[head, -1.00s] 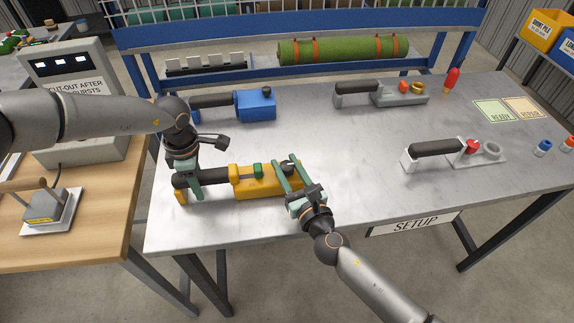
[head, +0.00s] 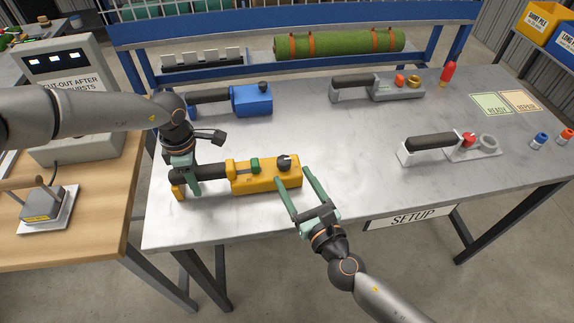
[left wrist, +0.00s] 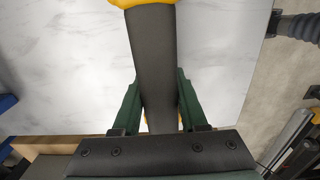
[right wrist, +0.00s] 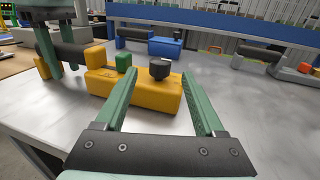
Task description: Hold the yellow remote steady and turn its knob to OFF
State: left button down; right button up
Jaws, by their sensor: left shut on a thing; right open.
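The yellow remote (head: 252,179) lies on the metal table, its black handle (head: 212,173) pointing left. A green part (head: 255,165) and a black knob (head: 284,161) stand on its top. The knob (right wrist: 160,68) also shows in the right wrist view; its setting cannot be read. My left gripper (head: 187,181) is shut on the black handle, which runs between its fingers in the left wrist view (left wrist: 153,75). My right gripper (head: 292,184) is open and empty, with its fingertips beside the remote's right end. In the right wrist view the knob appears between its fingers, farther off and not touched.
A blue remote (head: 251,99) lies behind. A grey remote (head: 397,89) and a white holder with a black handle (head: 432,143) lie to the right. A red bottle (head: 448,72) stands at the back.

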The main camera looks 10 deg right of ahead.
pick_arm(q)
jog(key=shift+s+f, duration=0.2)
pick_arm(e)
jog(key=v, duration=0.5)
jog(key=shift+s, duration=0.4)
pick_arm(q)
jog(key=c, duration=0.7)
grip_release()
jog(key=shift+w, duration=0.1)
pick_arm(e)
jog(key=shift+d, duration=0.1)
pick_arm(q)
jog(key=o, duration=0.3)
jog(key=shift+r, duration=0.1)
jog(key=shift+o, duration=0.2)
jog(key=shift+w, duration=0.1)
